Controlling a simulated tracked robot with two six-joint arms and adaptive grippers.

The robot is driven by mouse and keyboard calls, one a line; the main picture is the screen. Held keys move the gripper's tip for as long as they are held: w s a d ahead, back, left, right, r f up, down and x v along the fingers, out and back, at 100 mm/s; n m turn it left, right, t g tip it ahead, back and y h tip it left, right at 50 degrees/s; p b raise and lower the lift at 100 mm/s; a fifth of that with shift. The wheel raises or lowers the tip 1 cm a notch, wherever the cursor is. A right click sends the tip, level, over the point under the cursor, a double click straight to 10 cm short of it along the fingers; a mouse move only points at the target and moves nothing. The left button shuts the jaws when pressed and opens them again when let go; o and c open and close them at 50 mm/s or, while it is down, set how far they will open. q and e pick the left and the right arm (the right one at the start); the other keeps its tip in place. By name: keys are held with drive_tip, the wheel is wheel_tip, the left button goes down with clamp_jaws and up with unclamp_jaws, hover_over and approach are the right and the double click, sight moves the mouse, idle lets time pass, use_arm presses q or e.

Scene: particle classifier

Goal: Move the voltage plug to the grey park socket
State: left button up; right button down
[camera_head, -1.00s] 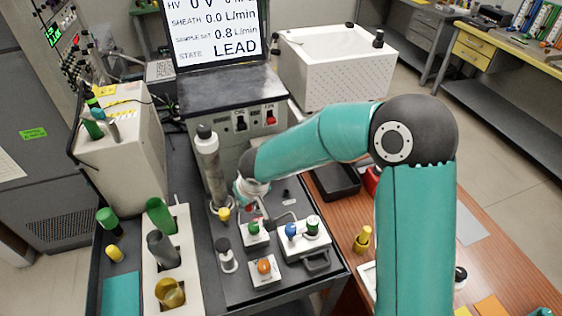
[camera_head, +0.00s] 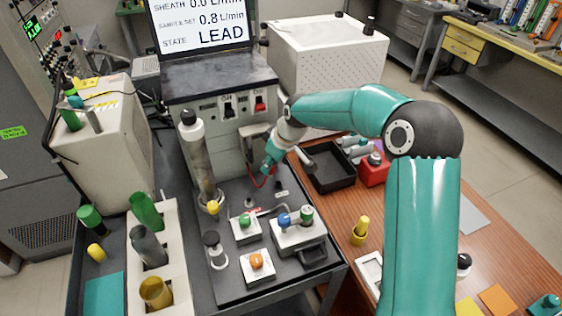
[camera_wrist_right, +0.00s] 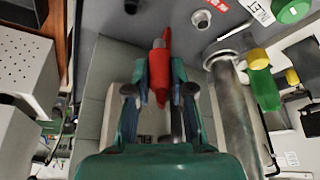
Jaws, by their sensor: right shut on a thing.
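My right gripper (camera_head: 268,166) is in front of the lower right of the instrument's front panel, above the dark deck. It is shut on the red voltage plug (camera_wrist_right: 159,70), whose grey tip points away from the gripper in the right wrist view. In the head view the plug (camera_head: 260,180) is small and partly hidden. A small grey round socket (camera_head: 250,203) with a red label is on the deck below the gripper, and also shows in the wrist view (camera_wrist_right: 201,19). A darker socket (camera_head: 281,185) with a white label is to its right. The plug is apart from both. My left gripper is out of view.
A tall grey cylinder (camera_head: 203,165) stands left of the gripper. Green (camera_head: 245,222), blue and orange (camera_head: 257,261) knobs are in front. A black tray (camera_head: 328,167) and red block (camera_head: 374,169) are on the wooden table at the right.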

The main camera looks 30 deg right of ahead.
sight(275, 182)
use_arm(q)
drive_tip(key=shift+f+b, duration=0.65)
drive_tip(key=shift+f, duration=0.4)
use_arm(e)
drive_tip(key=shift+w+d+r+n+y, duration=0.1)
drive_tip(key=shift+w+d+n+y, duration=0.05)
drive_tip(key=shift+d+n, duration=0.4)
drive_tip(key=shift+w+d+r+n+y, duration=0.1)
drive_tip(key=shift+w+d+r+n, duration=0.15)
drive_tip(key=shift+d, duration=0.35)
drive_tip(key=shift+w+d+n+y, duration=0.1)
drive_tip(key=shift+d+n+y, duration=0.05)
drive_tip(key=shift+d+n, duration=0.4)
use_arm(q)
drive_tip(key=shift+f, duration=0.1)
use_arm(e)
drive_tip(key=shift+d, duration=0.1)
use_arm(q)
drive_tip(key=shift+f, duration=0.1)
use_arm(e)
drive_tip(key=shift+f, duration=0.1)
